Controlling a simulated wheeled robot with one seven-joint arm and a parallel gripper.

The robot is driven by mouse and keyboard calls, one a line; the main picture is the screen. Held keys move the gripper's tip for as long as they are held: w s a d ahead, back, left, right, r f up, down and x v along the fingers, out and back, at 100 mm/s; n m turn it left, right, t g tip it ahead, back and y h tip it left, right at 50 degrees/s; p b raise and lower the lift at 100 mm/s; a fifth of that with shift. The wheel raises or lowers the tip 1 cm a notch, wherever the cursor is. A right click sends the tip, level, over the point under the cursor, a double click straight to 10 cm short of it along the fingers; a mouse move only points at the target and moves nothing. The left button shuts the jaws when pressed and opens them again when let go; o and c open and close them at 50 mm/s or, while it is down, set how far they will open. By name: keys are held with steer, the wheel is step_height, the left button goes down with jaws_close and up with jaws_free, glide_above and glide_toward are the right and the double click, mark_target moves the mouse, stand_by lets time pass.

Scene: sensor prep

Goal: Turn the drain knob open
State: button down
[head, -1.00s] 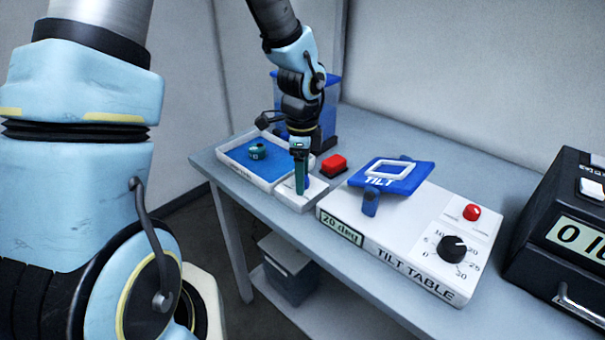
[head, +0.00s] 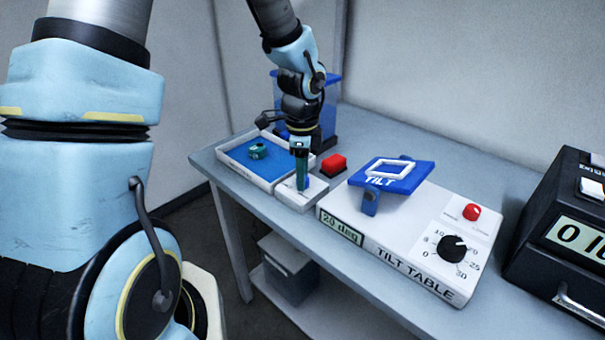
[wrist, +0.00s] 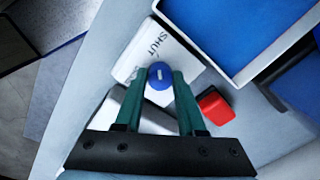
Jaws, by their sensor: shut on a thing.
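The drain knob (wrist: 160,73) is a round blue knob with a small pale mark on top. It sits on a white box (wrist: 140,58) whose top shows the word SHUT above the knob. My gripper (wrist: 161,82) has its two green fingers on either side of the knob, closed on it. In the head view, my gripper (head: 301,186) points straight down at the white box (head: 314,190), and its fingers hide the knob.
A white tray with a blue floor (head: 234,157) adjoins the box, with a green ring-like part (head: 258,151) in it. A red block (head: 333,164) is close by. The tilt table (head: 400,250) stands to the right, and a blue bin (head: 331,90) stands behind my gripper.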

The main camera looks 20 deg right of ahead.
steer(key=n+b, duration=0.1)
steer(key=n, duration=0.3)
steer(key=shift+n, duration=0.4)
steer(key=n+b, duration=0.1)
steer(key=n, duration=0.3)
steer(key=shift+d+n, duration=0.1)
steer(key=shift+n, duration=0.2)
steer(key=n, duration=0.4)
steer(key=shift+b, duration=0.3)
steer(key=shift+n+y, duration=0.3)
steer(key=shift+n, duration=1.9)
steer(key=c, duration=0.5)
jaws_free()
